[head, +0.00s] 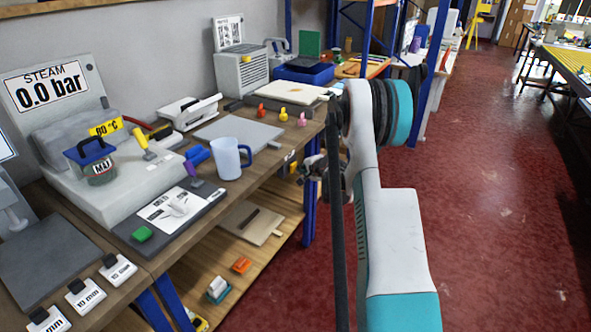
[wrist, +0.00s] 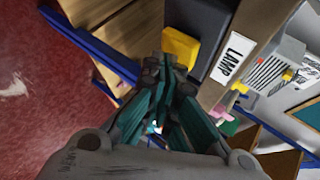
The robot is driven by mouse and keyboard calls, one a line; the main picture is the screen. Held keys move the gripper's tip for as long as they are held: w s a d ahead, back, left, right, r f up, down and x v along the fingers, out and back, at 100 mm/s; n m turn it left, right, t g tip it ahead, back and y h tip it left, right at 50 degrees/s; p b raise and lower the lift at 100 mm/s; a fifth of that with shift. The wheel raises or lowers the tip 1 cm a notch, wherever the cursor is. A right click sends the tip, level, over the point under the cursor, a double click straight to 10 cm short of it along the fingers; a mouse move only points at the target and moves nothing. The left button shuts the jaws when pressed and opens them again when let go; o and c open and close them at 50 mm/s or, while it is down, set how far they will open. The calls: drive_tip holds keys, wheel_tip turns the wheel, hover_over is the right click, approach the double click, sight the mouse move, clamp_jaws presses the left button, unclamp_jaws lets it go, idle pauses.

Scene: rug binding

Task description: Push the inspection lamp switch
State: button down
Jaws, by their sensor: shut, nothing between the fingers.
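In the wrist view a white label reading LAMP (wrist: 232,58) is on the bench's front edge. Beside it a yellow block (wrist: 180,47), which looks like the lamp switch, sits against a dark housing (wrist: 193,18). My gripper (wrist: 172,66) is shut and empty, its fingertips right at the near end of the yellow block. I cannot tell whether they touch it. In the head view my gripper (head: 313,168) is at the bench's front edge, partly hidden by my arm.
The bench top (head: 262,165) holds a blue mug (head: 228,158), a grey plate (head: 240,134) and several small coloured pieces. A lower wooden shelf (head: 275,218) and blue legs are below the edge. Red floor (head: 490,220) is open to the right.

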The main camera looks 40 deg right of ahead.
drive_tip(key=shift+w+a, duration=0.1)
drive_tip(key=shift+w, duration=0.2)
idle(0.4)
drive_tip(key=shift+s+d, duration=0.35)
drive_tip(key=shift+s, duration=0.55)
drive_tip(key=shift+s, duration=0.1)
drive_tip(key=shift+s+d, duration=0.4)
drive_tip(key=shift+s, duration=0.5)
drive_tip(key=shift+s+d, duration=0.35)
drive_tip(key=shift+s, duration=0.55)
drive_tip(key=shift+s+d, duration=0.4)
drive_tip(key=shift+s, duration=0.5)
